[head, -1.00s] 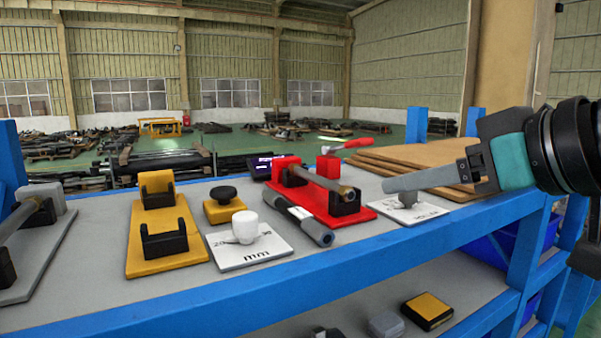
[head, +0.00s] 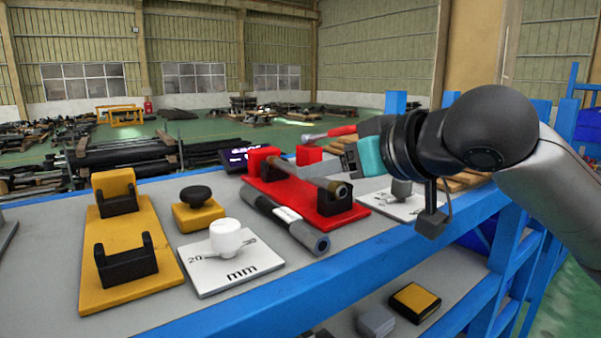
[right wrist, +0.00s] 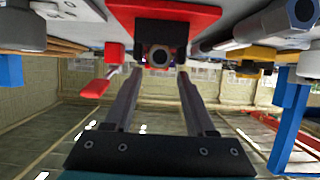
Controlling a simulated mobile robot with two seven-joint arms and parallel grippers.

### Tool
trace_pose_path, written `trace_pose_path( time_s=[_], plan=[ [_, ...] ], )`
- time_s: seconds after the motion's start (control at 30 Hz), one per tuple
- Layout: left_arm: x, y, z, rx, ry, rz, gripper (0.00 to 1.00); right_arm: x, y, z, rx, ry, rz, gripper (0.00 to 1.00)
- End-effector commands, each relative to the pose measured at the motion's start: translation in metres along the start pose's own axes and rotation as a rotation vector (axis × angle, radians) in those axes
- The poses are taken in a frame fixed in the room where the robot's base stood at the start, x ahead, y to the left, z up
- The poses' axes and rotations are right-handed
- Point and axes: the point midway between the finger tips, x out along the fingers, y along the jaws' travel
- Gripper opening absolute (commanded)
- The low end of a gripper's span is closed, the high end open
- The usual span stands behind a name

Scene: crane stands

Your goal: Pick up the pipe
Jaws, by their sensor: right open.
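The pipe (head: 308,173) lies in black brackets on a red stand (head: 262,177), its brass-coloured end toward the shelf's front. In the right wrist view the pipe's round end (right wrist: 160,57) shows in front of a black bracket. My right gripper (head: 347,163) is near the pipe's front end in the head view, partly hidden by its own wrist. In the right wrist view my right gripper (right wrist: 160,72) is open and empty. Its fingers point at the pipe's end, one to each side in the picture. Whether they touch it, I cannot tell. My left gripper is out of view.
A grey rod-shaped tool (head: 287,221) lies beside the red stand. A yellow stand (head: 125,253) with empty black brackets, a white dial plate (head: 232,270) and a yellow block with a black knob (head: 198,213) are left. A blue beam (head: 330,268) edges the shelf.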

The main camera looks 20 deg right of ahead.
Motion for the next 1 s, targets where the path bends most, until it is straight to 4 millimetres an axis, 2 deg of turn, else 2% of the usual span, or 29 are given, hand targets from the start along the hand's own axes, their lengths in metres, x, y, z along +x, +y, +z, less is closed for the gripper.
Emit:
trace_pose_path(
  time_s=[0.13, 0.4, 0.7, 1.0],
  plan=[
    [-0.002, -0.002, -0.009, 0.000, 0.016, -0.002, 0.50, 0.013, 0.001, -0.002, 0.001, -0.002, -0.001, 0.56],
    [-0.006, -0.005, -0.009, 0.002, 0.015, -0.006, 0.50, 0.049, 0.003, -0.004, 0.000, -0.001, -0.002, 0.56],
    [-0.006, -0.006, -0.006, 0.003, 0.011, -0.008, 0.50, 0.053, 0.003, -0.003, -0.002, 0.000, -0.001, 0.55],
    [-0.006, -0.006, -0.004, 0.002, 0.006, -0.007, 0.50, 0.052, 0.003, -0.004, -0.001, 0.000, -0.001, 0.21]
  ],
)
